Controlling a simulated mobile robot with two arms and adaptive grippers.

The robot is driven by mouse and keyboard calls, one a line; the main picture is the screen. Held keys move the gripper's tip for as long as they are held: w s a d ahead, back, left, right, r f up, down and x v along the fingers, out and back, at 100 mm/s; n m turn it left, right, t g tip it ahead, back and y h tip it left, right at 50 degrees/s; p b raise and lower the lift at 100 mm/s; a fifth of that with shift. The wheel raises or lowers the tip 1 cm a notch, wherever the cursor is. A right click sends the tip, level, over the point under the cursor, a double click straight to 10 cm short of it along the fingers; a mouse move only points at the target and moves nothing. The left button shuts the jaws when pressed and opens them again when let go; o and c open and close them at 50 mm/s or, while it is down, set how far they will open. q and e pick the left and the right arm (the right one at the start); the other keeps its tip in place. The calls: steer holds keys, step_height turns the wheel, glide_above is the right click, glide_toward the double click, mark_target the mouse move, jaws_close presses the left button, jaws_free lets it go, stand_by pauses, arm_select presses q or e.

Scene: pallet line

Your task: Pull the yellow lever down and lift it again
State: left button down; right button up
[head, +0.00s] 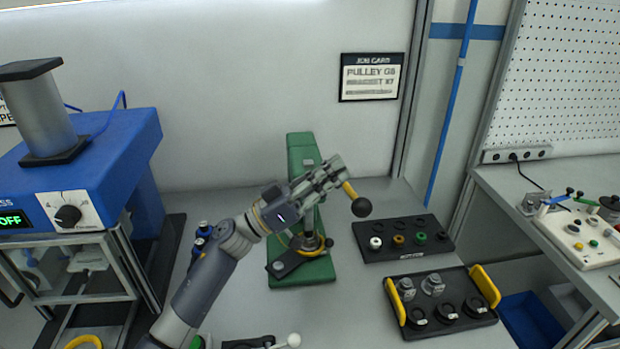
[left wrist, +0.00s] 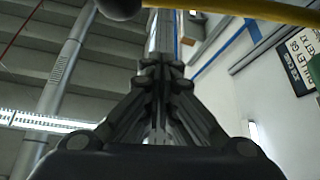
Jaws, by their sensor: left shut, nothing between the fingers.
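The yellow lever (head: 349,190) ends in a black ball knob (head: 362,207), to the right of a green press (head: 302,146) on the grey bench. The lever slants down to the right toward its knob. Its upper end is hidden behind my left gripper (head: 338,165), which is shut and empty just above it. I cannot tell whether they touch. In the left wrist view the closed fingers (left wrist: 163,72) point up the picture; the yellow lever (left wrist: 258,10) and its black knob (left wrist: 120,7) cross the top edge beyond them. My right gripper does not show.
A black tray with small knobs (head: 372,254) and a black tray with yellow handles (head: 480,326) stand to the right. A blue machine (head: 140,140) stands at left. A job card (head: 372,97) hangs on the back wall. A side bench (head: 500,183) is at far right.

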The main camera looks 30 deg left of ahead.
arm_select(q)
steer(key=shift+m+g+h, duration=0.4)
steer(key=shift+m+h, duration=0.1)
steer(key=shift+m, duration=0.4)
steer(key=f, duration=0.1)
steer(key=d+f+b, duration=0.1)
steer(key=f, duration=0.1)
steer(key=s+d+f, duration=0.1)
steer(key=f, duration=0.1)
steer(key=shift+s+f+b, duration=0.1)
steer(key=shift+f+b, duration=0.05)
steer(key=shift+b, duration=0.2)
